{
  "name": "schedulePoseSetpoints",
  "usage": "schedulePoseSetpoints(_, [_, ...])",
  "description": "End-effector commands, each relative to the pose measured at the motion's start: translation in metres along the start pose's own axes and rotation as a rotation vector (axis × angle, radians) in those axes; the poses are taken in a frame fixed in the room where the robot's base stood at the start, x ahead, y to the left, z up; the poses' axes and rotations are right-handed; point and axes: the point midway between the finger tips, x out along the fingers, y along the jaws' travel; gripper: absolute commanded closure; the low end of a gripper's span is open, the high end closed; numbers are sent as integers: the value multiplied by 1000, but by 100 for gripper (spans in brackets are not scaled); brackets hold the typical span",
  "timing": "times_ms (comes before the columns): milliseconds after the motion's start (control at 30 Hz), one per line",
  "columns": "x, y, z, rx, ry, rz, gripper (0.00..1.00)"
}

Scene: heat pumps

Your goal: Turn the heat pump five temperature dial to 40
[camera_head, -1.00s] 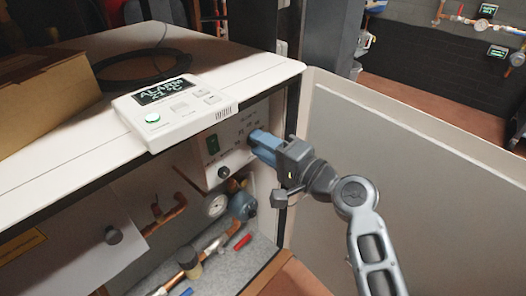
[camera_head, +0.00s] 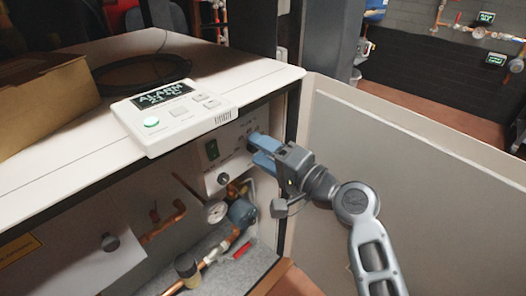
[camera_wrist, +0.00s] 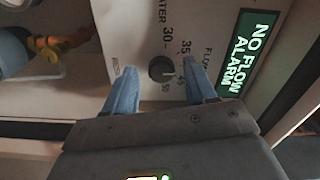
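My gripper (camera_wrist: 163,88) is open, with one blue finger to each side of the dial and visible gaps between. The fingertips point at the panel; I cannot tell how far they are from it. In the head view my gripper (camera_head: 257,148) is at the white control panel (camera_head: 226,160) inside the cabinet and hides the dial there.
The open cabinet door (camera_head: 385,180) stands to the right of my arm. A controller reading ALARM (camera_head: 172,112) lies on the cabinet top (camera_head: 225,72). A green NO FLOW ALARM label (camera_wrist: 247,52) is beside the dial. Copper pipes (camera_head: 165,222) and a gauge (camera_head: 216,211) sit below.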

Motion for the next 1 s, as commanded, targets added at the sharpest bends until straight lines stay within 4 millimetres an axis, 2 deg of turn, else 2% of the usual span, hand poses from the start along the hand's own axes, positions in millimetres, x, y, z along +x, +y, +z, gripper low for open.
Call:
schedulePoseSetpoints(333, [-6,-1,-1,1,2,-1,42])
schedulePoseSetpoints(700, [-62,-1,-1,1,2,1,42])
schedulePoseSetpoints(833, [-74,-1,-1,1,2,0,42])
schedulePoseSetpoints(1000, [-78,0,0,0,0,0,42])
